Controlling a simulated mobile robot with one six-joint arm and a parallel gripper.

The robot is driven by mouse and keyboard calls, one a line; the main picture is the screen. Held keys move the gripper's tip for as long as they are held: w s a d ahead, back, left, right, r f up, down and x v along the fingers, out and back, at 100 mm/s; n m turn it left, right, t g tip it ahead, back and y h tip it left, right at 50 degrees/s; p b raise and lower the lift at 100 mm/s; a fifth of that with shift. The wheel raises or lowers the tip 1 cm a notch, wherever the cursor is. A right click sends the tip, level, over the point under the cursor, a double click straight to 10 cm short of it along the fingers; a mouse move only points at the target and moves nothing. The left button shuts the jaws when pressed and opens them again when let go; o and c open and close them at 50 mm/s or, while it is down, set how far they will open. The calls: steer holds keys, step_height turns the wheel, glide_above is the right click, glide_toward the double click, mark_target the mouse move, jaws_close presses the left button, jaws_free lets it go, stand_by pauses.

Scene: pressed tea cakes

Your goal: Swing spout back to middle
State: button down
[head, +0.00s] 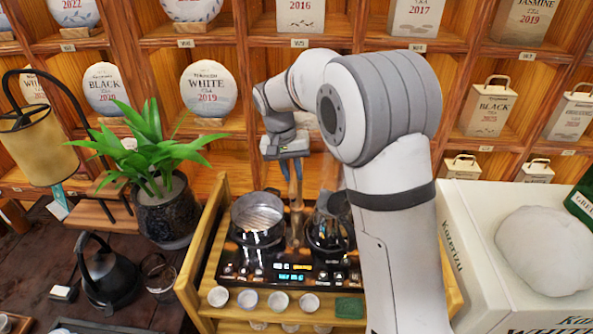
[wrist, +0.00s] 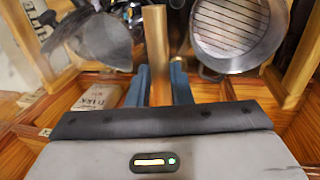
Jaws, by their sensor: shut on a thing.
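The spout (wrist: 156,45) is a brass-coloured bar. In the wrist view it stands between the two blue fingers of my gripper (wrist: 160,82), which are shut on it. In the head view my gripper (head: 291,176) reaches down over the back of the tea stove (head: 290,272), and the spout (head: 297,222) shows below it. The spout is between a steel pot (head: 258,212) on the left and a dark kettle (head: 328,234) on the right, pointing roughly to the front. My arm hides part of the right side.
A potted plant (head: 165,210) and a black kettle (head: 104,272) are on the left. Several small cups (head: 249,300) line the stove's front. Shelves of tea cakes and boxes stand close behind. A white box (head: 480,230) is on the right.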

steer(key=c, duration=1.3)
jaws_free()
step_height(320, 180, up, 8)
steer(key=a, duration=0.1)
steer(key=shift+a+b, duration=0.25)
steer(key=shift+b, duration=0.2)
steer(key=shift+f, duration=0.1)
steer(key=s+d+r+y, duration=0.1)
steer(key=s+d+r, duration=0.2)
steer(key=s+d, duration=0.35)
steer(key=s+d+f+t, duration=0.1)
steer(key=s+d, duration=0.2)
steer(key=s, duration=0.4)
steer(key=s+d+f+t, duration=0.1)
steer(key=s+d+f, duration=0.1)
steer(key=s+d, duration=0.2)
steer(key=s+d+f+t+y, duration=0.1)
steer(key=s+d, duration=0.3)
steer(key=s, duration=0.5)
steer(key=shift+s+d+f+n, duration=0.15)
steer(key=shift+s+f+n, duration=0.2)
steer(key=shift+f, duration=0.25)
